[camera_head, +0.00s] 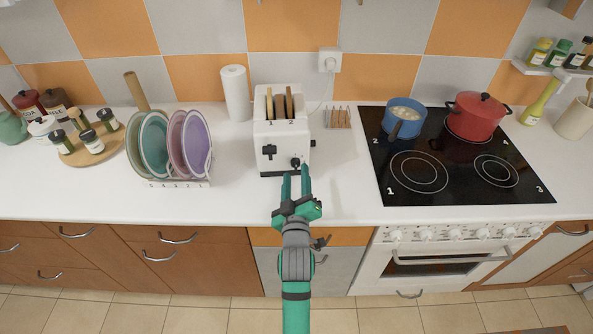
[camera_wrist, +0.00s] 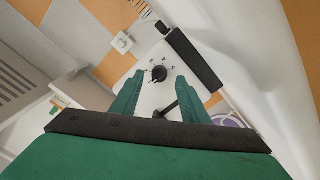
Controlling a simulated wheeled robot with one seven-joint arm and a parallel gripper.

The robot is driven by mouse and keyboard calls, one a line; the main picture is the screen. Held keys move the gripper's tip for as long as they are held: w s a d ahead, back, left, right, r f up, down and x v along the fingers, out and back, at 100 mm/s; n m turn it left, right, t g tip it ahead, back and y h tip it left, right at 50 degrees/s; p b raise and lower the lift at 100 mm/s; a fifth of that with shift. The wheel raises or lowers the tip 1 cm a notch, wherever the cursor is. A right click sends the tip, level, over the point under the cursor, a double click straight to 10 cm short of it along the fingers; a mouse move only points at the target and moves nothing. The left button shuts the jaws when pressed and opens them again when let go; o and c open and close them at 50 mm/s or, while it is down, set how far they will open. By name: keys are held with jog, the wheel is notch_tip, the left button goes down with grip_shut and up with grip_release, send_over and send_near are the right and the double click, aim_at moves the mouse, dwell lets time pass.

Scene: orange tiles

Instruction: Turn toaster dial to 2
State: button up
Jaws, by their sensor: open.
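The white toaster (camera_head: 280,137) stands on the counter with toast slices (camera_head: 279,105) showing in its two slots, marked 1 and 2. Its black dial (camera_head: 295,162) is low on the right of the front face, and a black lever (camera_head: 269,152) is to the left. My gripper (camera_head: 295,177) is open and empty just in front of the toaster, its green fingers pointing at the dial. In the wrist view the dial (camera_wrist: 159,73) lies beyond and between the fingertips (camera_wrist: 159,78), seemingly apart from them. The dial's markings are too small to read.
A plate rack (camera_head: 176,184) stands to the left and a paper towel roll (camera_head: 235,93) behind left. A small toast rack (camera_head: 338,117) and the black stove top (camera_head: 450,185) are to the right. The counter beside the toaster's front is clear.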

aim_at(296, 164)
jog(key=shift+w, duration=1.3)
grip_shut()
jog(key=shift+m, duration=0.3)
jog(key=m, duration=0.4)
jog(key=shift+m+g+y, duration=0.3)
jog(key=shift+m, duration=2.1)
